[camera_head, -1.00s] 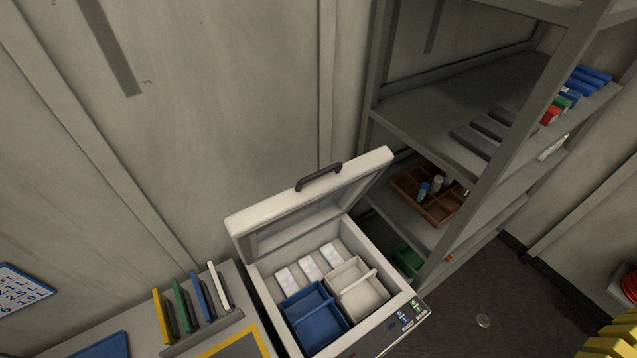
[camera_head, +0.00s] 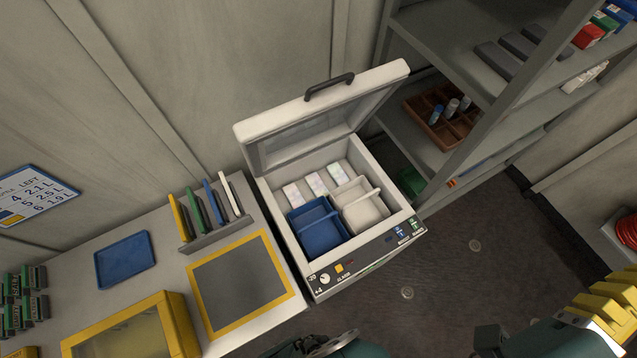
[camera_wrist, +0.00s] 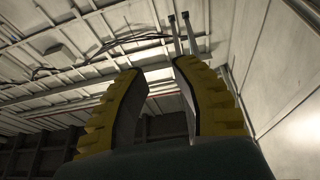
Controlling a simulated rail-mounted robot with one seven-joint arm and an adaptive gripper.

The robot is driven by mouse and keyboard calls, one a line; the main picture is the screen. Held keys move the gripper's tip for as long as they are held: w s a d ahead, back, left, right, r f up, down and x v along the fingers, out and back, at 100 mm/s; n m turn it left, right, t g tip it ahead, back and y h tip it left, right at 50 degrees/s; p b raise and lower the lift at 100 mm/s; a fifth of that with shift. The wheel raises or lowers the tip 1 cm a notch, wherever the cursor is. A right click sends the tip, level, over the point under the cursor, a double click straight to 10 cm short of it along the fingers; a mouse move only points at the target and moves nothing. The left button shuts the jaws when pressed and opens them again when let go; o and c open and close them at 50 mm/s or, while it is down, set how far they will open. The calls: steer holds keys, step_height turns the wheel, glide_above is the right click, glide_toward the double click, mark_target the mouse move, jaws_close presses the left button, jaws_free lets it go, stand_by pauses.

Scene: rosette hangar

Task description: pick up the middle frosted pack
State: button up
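The open white chest (camera_head: 388,220) holds several pale frosted packs along its back inside wall. The middle frosted pack (camera_head: 316,184) stands between the left pack (camera_head: 293,195) and the right pack (camera_head: 336,175). In front of them are a blue bin (camera_head: 318,238) and a white bin (camera_head: 362,212). My gripper's yellow ribbed fingers show in the wrist view (camera_wrist: 158,100), apart with nothing between them, facing the ceiling. In the head view, yellow ribbed finger parts (camera_head: 608,310) show at the lower right, far from the chest.
The chest's raised lid (camera_head: 325,115) stands behind the packs. Left is a bench with a colored panel rack (camera_head: 215,235), yellow-framed mat (camera_head: 285,258), blue tray (camera_head: 125,260) and yellow case (camera_head: 178,315). A shelf unit (camera_head: 425,160) stands close on the right.

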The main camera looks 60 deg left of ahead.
stand_by(0.3)
steer(key=o, duration=1.3)
